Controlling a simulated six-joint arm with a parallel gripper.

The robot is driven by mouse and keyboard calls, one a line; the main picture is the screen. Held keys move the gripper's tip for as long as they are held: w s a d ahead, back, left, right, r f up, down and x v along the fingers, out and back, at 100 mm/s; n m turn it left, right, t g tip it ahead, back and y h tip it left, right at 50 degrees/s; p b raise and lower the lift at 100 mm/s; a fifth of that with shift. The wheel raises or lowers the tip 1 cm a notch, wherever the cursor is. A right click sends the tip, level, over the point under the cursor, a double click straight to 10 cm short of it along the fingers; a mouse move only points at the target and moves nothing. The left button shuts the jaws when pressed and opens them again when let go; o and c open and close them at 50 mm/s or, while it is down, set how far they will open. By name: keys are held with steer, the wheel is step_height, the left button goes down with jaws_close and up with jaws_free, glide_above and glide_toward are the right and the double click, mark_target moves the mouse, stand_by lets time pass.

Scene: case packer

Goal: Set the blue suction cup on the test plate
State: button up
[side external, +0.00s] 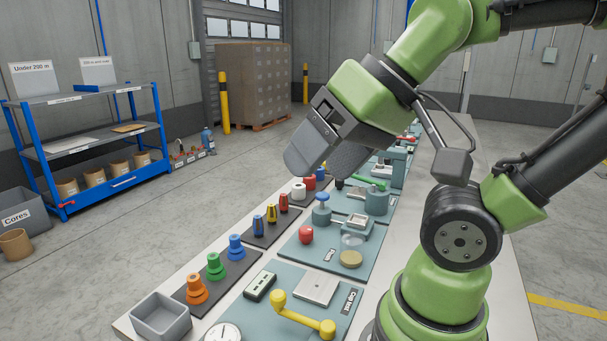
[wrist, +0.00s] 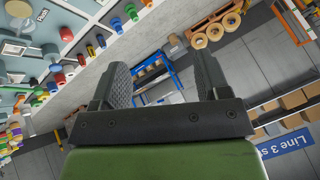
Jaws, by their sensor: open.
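The blue suction cup (side external: 236,247) stands upright at the far end of a row on a dark mat, beside a green cup (side external: 215,266) and an orange cup (side external: 196,289). In the wrist view the blue cup (wrist: 117,26) is at the upper left. The test plate (side external: 317,289) is a flat, bare silver square on the blue-green panel labelled "Cup test". My gripper (side external: 318,160) is open and empty, raised above the far part of the bench, well apart from cup and plate. Both fingers (wrist: 160,85) show in the wrist view with nothing between them.
A yellow-handled lever (side external: 302,316), a small gauge box (side external: 259,287) and a dial (side external: 222,333) surround the plate. A grey bin (side external: 161,316) sits at the bench's near corner. A red ball knob (side external: 305,235) and several coloured fuse-like parts stand beyond the cups.

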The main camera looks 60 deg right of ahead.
steer(key=shift+w, duration=0.1)
stand_by(0.3)
steer(key=m+g+h, duration=0.1)
steer(key=g+h, duration=0.2)
glide_above(234, 237)
steer(key=s+a, duration=0.3)
steer(key=s, duration=0.1)
step_height(234, 237, down, 14)
steer(key=shift+g, duration=0.6)
steer(key=x, duration=0.3)
steer(key=d+x, duration=0.1)
steer(key=x, duration=0.3)
steer(key=d+x, duration=0.1)
steer(key=x, duration=0.2)
steer(key=shift+w+f, duration=0.2)
steer(key=shift+f, duration=0.1)
steer(key=shift+x, duration=3.05)
steer(key=shift+s+a, duration=0.1)
steer(key=c, duration=1.1)
